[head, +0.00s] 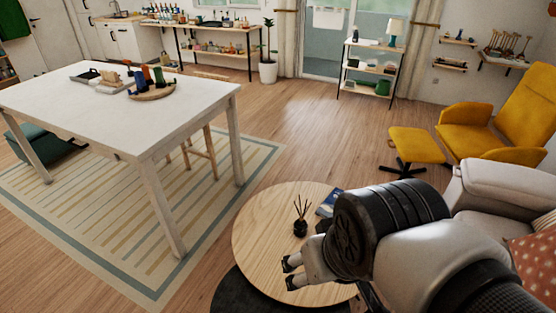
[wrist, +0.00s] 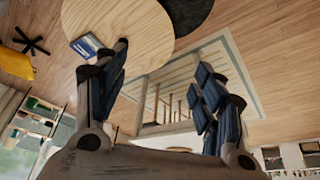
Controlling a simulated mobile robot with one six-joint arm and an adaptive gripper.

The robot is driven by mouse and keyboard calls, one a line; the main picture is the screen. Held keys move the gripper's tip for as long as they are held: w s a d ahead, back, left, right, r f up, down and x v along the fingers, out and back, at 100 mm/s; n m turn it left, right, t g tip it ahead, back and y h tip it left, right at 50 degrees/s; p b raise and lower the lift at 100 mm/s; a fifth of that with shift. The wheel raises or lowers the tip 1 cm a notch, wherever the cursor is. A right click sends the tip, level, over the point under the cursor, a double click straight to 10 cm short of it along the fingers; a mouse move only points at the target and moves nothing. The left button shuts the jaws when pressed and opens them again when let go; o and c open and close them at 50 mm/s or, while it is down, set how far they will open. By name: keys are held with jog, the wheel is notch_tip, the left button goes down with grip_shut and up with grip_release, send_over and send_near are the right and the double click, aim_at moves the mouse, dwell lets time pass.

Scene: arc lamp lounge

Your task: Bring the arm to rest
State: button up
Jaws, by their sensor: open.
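My gripper (head: 290,273) is in the lower right of the head view, in front of or above the round wooden coffee table (head: 262,235). Its two fingers point left and stand apart, with nothing between them. In the wrist view my gripper (wrist: 165,80) shows both dark-padded fingers spread wide. The round table (wrist: 120,25) and the floor appear beyond them. My arm reaches in from the lower right corner of the head view and hides part of the round table.
A dark reed diffuser (head: 300,226) and a blue book (head: 329,202) are on the round table. A white table (head: 110,105) stands left on a striped rug (head: 120,230). A yellow footstool (head: 416,146) and armchair (head: 490,125) stand right. Wooden floor between them is clear.

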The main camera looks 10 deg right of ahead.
jog(key=shift+s+d+r, duration=0.1)
jog(key=shift+s+d, duration=0.05)
jog(key=shift+s, duration=0.65)
jog(key=shift+s+d+r, duration=0.1)
jog(key=shift+s+d, duration=0.05)
jog(key=shift+s, duration=0.6)
